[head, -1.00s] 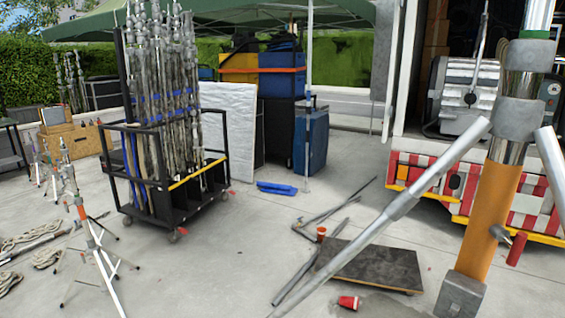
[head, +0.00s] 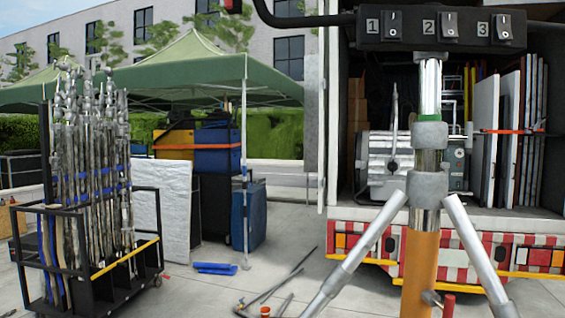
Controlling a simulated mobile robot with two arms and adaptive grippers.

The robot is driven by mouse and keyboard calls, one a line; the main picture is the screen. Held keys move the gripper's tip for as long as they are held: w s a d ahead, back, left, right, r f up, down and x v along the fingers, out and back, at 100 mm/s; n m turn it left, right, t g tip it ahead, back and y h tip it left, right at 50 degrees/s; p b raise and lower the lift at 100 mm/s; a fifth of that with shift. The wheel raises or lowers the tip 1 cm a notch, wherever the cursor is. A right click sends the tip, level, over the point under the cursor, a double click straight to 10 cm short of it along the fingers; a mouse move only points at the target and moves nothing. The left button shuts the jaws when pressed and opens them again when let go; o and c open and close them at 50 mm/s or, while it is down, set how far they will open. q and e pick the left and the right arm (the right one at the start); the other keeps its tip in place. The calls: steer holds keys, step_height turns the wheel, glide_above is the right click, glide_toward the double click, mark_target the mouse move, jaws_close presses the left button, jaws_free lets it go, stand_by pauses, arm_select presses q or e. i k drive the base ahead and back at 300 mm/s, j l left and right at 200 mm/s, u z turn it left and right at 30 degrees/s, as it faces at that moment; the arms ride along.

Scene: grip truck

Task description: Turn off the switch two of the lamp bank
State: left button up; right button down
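The lamp bank's black switch box (head: 440,30) is at the top right of the head view, on top of a metal and orange stand (head: 425,190). It carries three rocker switches labelled 1, 2 and 3. Switch two (head: 449,25) is the middle one, between switch one (head: 393,24) and switch three (head: 502,27). The on or off positions are too small to tell surely. The lamps themselves are not in view. Neither of my grippers is in view.
The stand's slanted legs (head: 362,255) spread left and right below the box. A truck with a red and white striped bumper (head: 480,255) is behind it. A black cart of metal stands (head: 95,275) is at the left.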

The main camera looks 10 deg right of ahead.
mark_target(450, 20)
steer(key=z, duration=1.25)
